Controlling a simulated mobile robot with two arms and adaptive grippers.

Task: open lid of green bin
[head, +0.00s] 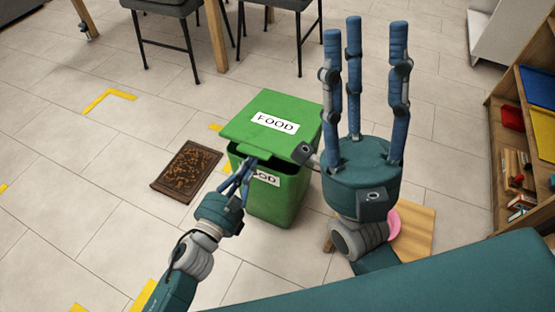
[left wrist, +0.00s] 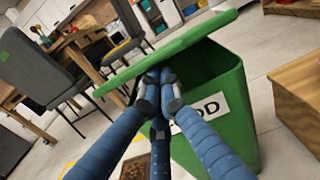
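The green bin (head: 275,207) stands on the tiled floor in the middle of the head view. Its green lid (head: 248,113), labelled FOOD, is partly raised, with a dark gap along the front. In the left wrist view the lid (left wrist: 190,40) slants above the bin body (left wrist: 228,80). My left gripper (head: 248,166) is at the bin's front, its fingertips together just under the lid's front edge. In the left wrist view its fingers (left wrist: 158,84) meet below the rim; contact is hard to tell. My right gripper (head: 365,30) is open and empty, fingers spread upward, right of the bin.
A brown patterned mat (head: 187,170) lies left of the bin. A low wooden piece (head: 415,228) with a pink item (head: 393,222) is behind my right arm. A shelf (head: 510,160) stands at right, chairs (head: 165,12) at the back.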

